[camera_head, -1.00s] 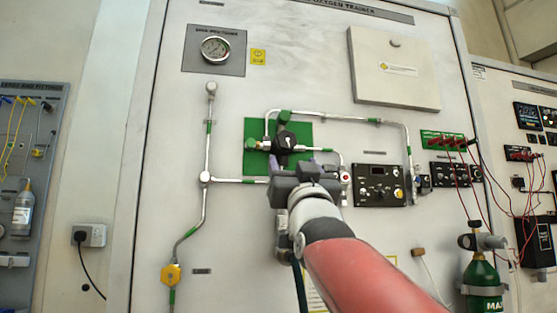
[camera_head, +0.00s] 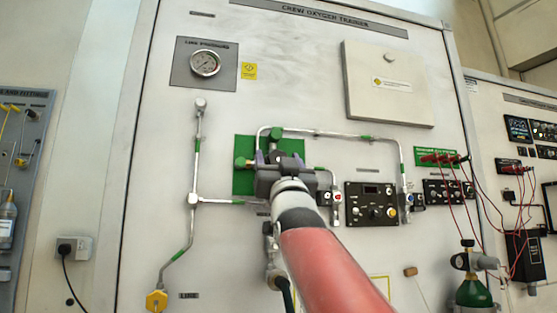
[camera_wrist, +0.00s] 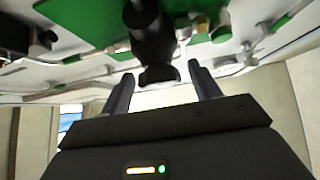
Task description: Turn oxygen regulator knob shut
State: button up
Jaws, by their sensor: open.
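The black regulator knob (camera_wrist: 158,74) is at the top middle of the wrist view, on a black stem in front of the green panel (camera_wrist: 95,15). My gripper (camera_wrist: 160,74) is open. In the picture its two dark fingertips lie on either side of the knob's end, with a gap on each side, and I see no contact. In the head view my gripper (camera_head: 279,160) is in front of the green plate (camera_head: 243,149) and hides most of the knob. How deep the knob sits between the fingers cannot be told.
Metal pipes (camera_head: 330,134) with green bands run around the plate. A pressure gauge (camera_head: 205,63) is at upper left. A black control box (camera_head: 371,204) is to the right. A green oxygen cylinder (camera_head: 474,291) and red cables (camera_head: 465,195) are further right.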

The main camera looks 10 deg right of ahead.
jog(key=c, duration=1)
jog(key=shift+o, duration=0.2)
jog(key=shift+r+n+y+p, duration=0.1)
jog(key=shift+n+y+p, duration=0.35)
jog(key=shift+n+y, duration=0.55)
jog(key=shift+d+n+y+p, duration=0.1)
jog(key=shift+n+y+p, duration=0.35)
jog(key=shift+n+y, duration=0.5)
jog(key=n+g+y+p, duration=0.1)
jog(key=n+y, duration=0.2)
jog(key=n, duration=0.1)
jog(key=n+g+y+p, duration=0.1)
jog(key=n+y+p, duration=0.1)
jog(key=n+y, duration=0.1)
jog(key=shift+n+g, duration=0.35)
jog(key=shift+g, duration=0.05)
jog(key=n+g+y, duration=0.2)
jog(key=n, duration=0.1)
jog(key=n+g+y, duration=0.2)
jog(key=n+g, duration=0.1)
jog(key=n, duration=0.1)
jog(key=shift+d+n, duration=0.1)
jog(key=shift+n, duration=0.2)
jog(key=n+g+y, duration=0.1)
jog(key=n+g, duration=0.1)
jog(key=n, duration=0.1)
jog(key=shift+n+g, duration=0.3)
jog(key=shift+g, duration=0.1)
jog(key=shift+n+g, duration=0.7)
jog(key=shift+n, duration=0.1)
